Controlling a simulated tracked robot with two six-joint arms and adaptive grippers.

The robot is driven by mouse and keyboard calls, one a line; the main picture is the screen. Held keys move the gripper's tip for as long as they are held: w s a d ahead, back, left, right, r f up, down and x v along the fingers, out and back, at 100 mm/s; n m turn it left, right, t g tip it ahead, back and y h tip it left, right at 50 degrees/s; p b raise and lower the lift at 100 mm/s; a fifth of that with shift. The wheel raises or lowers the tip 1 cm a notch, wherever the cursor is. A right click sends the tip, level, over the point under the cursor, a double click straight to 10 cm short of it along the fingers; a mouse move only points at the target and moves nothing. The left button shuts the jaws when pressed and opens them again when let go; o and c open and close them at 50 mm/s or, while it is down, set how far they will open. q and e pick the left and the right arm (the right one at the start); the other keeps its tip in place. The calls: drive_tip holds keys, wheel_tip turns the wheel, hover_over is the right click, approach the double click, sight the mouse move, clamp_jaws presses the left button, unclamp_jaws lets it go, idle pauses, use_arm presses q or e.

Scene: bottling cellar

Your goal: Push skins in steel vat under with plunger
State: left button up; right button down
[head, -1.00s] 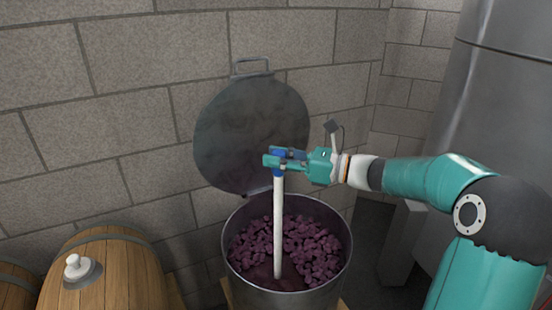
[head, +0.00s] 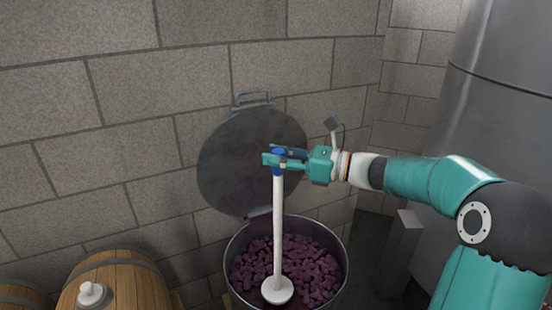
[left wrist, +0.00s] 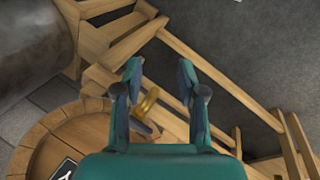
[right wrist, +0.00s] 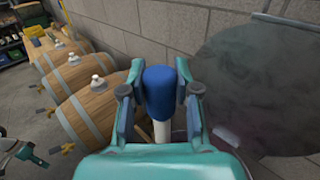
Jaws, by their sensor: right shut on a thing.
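The steel vat (head: 229,262) stands open at the lower middle of the head view, filled with dark purple skins (head: 315,262). The plunger (head: 279,220) has a white shaft, a blue grip and a round white disc. My right gripper (head: 272,160) is shut on the plunger's blue grip, which also shows in the right wrist view (right wrist: 159,92). The plunger is nearly upright over the vat, its disc in full view at the skins' near side. Whether the disc touches the skins is unclear. My left gripper (left wrist: 160,80) is open and empty, in the left wrist view only.
The round steel lid (head: 235,160) stands raised behind the vat against the block wall. Wooden barrels with white bungs (head: 120,285) lie at the left. A large steel tank (head: 500,100) stands at the right. Wooden rack beams (left wrist: 220,80) lie below my left gripper.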

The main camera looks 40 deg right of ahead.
drive_tip(key=shift+r+p, duration=0.35)
drive_tip(key=shift+r, duration=0.5)
drive_tip(key=shift+d+r+h, duration=0.25)
drive_tip(key=shift+d+h, duration=0.05)
drive_tip(key=shift+d, duration=0.15)
drive_tip(key=s+d+r+m+t+h+p, duration=0.2)
drive_tip(key=s+d+r+m+h, duration=0.2)
drive_tip(key=d+r+m+h, duration=0.45)
wheel_tip(320, 180, down, 10)
drive_tip(key=d+n+b, duration=0.2)
drive_tip(key=b, duration=0.5)
drive_tip(key=shift+w+f, duration=0.15)
drive_tip(key=shift+w, duration=0.05)
drive_tip(key=shift+d+n, duration=0.1)
drive_tip(key=shift+n, duration=0.15)
drive_tip(key=shift+f+b, duration=0.1)
drive_tip(key=shift+b, duration=0.2)
